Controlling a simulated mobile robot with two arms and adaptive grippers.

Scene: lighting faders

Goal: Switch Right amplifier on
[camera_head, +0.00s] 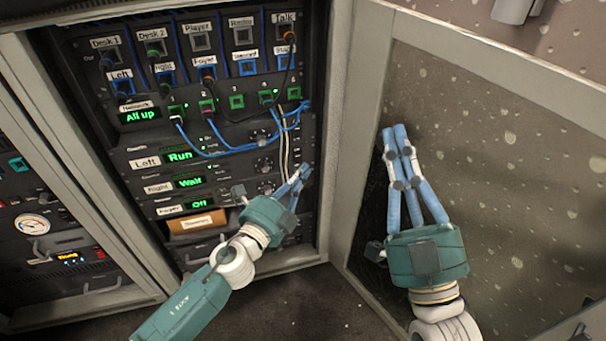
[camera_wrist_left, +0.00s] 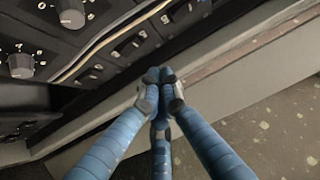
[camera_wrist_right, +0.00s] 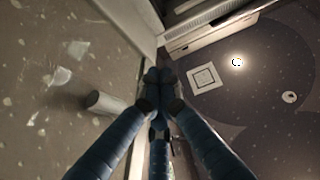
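The Right amplifier is the rack unit labelled "Right" (camera_head: 158,188), with a green display reading "Wait" (camera_head: 190,182). A round knob (camera_head: 265,188) sits to the right of its display. My left gripper (camera_head: 303,173) is at the right side of the rack, near the amplifier fronts. In the left wrist view its fingertips are together, with nothing visible between them, close to a row of small rocker switches (camera_wrist_left: 128,46). Whether they touch the panel I cannot tell. My right gripper (camera_head: 396,145) is shut and empty, in front of the open door.
The Left unit (camera_head: 145,162) above reads "Run"; the Foyer unit (camera_head: 168,209) below reads "Off". Blue cables (camera_head: 235,146) and pale wires hang across the panel. The open cabinet door (camera_head: 500,150) stands at the right. A drawer with a wooden front (camera_head: 197,222) lies below.

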